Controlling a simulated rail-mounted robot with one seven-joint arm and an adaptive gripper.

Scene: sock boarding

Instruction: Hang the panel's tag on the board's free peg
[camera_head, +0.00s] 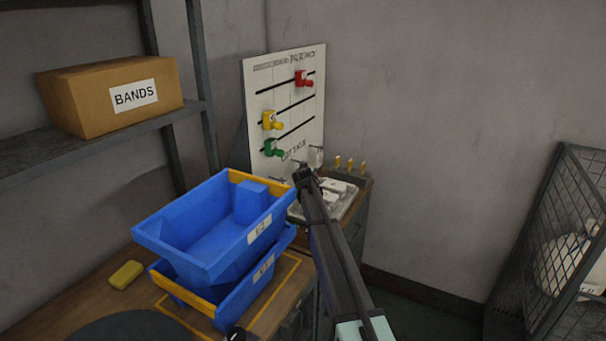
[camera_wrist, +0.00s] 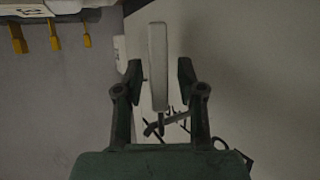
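The white board (camera_head: 290,95) stands upright against the back wall, with dark pegs (camera_head: 283,179) along its lower edge. My gripper (camera_head: 305,172) is at the board's lower right. A small pale tag (camera_head: 316,156) shows just beyond its tip. In the wrist view my gripper (camera_wrist: 160,78) is open, its two fingers on either side of a pale tag (camera_wrist: 158,65) seen edge-on. A gap shows on each side of it. Dark hook-like shapes (camera_wrist: 165,125) lie behind the tag's lower end; whether it hangs on one I cannot tell.
Stacked blue bins (camera_head: 205,235) stand on the bench left of my arm. A clear tray (camera_head: 335,198) with pale items lies beside my gripper. Several yellow-topped items (camera_head: 350,165) stand behind it. A wire cage (camera_head: 570,240) is at right; a BANDS box (camera_head: 110,95) sits on the left shelf.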

